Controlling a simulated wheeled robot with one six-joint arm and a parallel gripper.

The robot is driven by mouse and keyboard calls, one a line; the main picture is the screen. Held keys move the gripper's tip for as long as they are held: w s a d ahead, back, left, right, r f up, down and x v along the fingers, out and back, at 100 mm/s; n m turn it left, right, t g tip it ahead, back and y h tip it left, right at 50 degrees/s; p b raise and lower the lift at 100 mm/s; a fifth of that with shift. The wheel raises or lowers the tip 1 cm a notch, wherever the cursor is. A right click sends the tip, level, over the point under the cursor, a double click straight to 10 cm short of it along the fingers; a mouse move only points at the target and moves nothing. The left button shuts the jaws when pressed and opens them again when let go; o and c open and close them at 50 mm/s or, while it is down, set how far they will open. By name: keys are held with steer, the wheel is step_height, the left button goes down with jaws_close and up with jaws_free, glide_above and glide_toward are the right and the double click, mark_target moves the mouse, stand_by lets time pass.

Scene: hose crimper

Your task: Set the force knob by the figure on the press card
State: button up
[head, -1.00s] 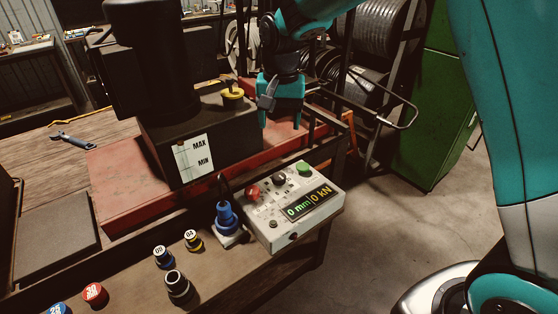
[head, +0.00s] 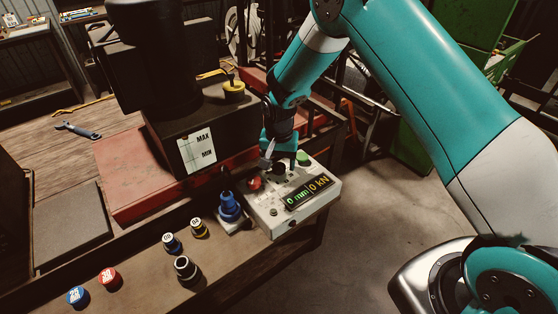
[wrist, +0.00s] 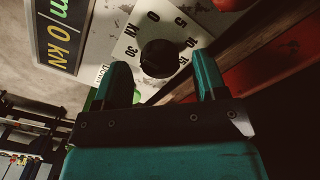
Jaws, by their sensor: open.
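The force knob is a round black knob (wrist: 160,58) on a pale dial plate in the wrist view. The dial carries figures 0, 5, 10, 15 and 30 and the letters KN. My gripper (wrist: 164,78) is open, its two teal fingers apart on either side just below the knob in the picture. I cannot tell whether they touch it. In the head view my gripper (head: 271,161) is over the control box (head: 262,208), partly hiding the knob. The box's display (head: 308,193) reads 0 mm and 0 kN.
The box has a red control (head: 255,183) and a green button (head: 303,158). A blue fitting (head: 230,207) stands beside it. Small dies (head: 108,277) lie on the bench.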

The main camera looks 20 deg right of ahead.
steer(key=shift+f, duration=0.65)
steer(key=c, duration=0.9)
